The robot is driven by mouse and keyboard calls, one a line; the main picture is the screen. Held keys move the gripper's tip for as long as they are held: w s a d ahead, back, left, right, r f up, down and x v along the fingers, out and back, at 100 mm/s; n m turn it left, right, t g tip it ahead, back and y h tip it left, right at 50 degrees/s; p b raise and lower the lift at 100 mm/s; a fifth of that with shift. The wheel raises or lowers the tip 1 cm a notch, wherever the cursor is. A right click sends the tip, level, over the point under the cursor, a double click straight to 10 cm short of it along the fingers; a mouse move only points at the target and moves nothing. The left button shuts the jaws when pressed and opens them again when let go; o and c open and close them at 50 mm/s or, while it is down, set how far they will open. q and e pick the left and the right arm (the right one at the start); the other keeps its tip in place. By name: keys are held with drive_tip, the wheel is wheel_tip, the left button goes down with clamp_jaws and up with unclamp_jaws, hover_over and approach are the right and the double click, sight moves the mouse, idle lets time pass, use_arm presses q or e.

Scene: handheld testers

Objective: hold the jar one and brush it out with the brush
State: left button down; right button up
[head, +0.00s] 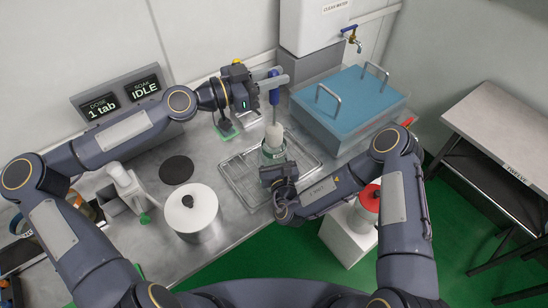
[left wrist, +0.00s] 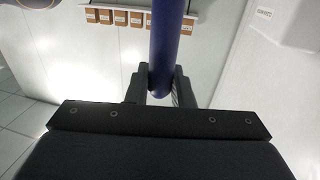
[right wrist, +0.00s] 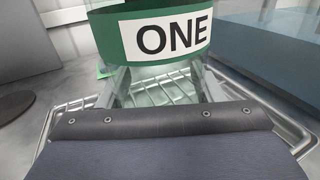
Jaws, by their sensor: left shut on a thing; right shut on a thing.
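Jar one (head: 273,150) is a clear jar with a green band; in the right wrist view its label reads ONE (right wrist: 172,36). My right gripper (head: 279,172) is shut on it, above a wire rack. The brush has a blue handle (head: 274,88) and a pale head (head: 274,134). My left gripper (head: 272,80) is shut on the handle, which also shows in the left wrist view (left wrist: 166,45). The brush hangs upright, its head at the jar's mouth; how deep it reaches inside I cannot tell.
The wire rack (head: 245,185) lies in a shallow tray under the jar. A blue-lidded basin (head: 350,98) stands right, beneath a clear-water tap (head: 352,38). A white-lidded pot (head: 192,212) and dark disc (head: 176,170) are left. A red-topped container (head: 370,198) is at front right.

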use_arm(q)
drive_tip(key=shift+r, duration=2.6)
use_arm(e)
drive_tip(key=o, duration=1.2)
drive_tip(key=shift+s, duration=0.1)
drive_tip(key=v, duration=1.1)
drive_tip(key=shift+s+d, duration=0.2)
drive_tip(key=shift+s, duration=0.2)
